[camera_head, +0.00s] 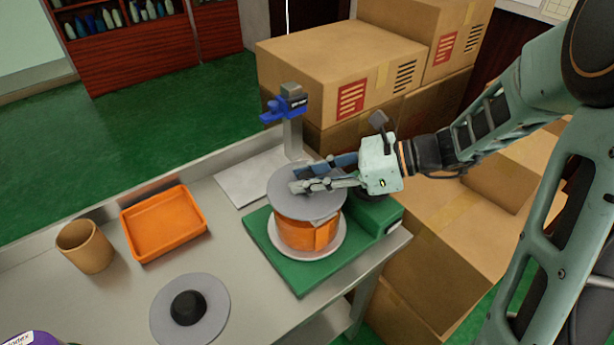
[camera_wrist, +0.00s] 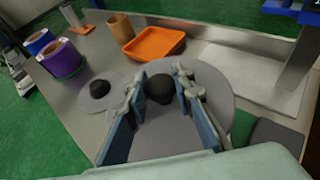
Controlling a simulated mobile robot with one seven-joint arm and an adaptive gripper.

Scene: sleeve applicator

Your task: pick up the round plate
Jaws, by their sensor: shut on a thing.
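A round grey plate (camera_head: 290,190) lies on top of an orange cylinder (camera_head: 300,236) on the green machine base. The same plate spreads under my fingers in the wrist view (camera_wrist: 216,90); its dark round knob (camera_wrist: 160,88) sits between them. My gripper (camera_head: 308,184) reaches in from the right, low over this plate, and is shut on its knob. The fingers hide the knob in the head view. A second round grey plate (camera_head: 218,300) with a black knob (camera_head: 188,306) lies flat on the table, apart from my gripper.
The green base (camera_head: 312,274) has an upright post with a blue part (camera_head: 285,107) behind it. An orange tray (camera_head: 165,224) and a brown cup (camera_head: 84,246) stand to the left. Cardboard boxes (camera_head: 340,68) are stacked behind and right. Purple and blue containers show at upper left in the wrist view (camera_wrist: 58,56).

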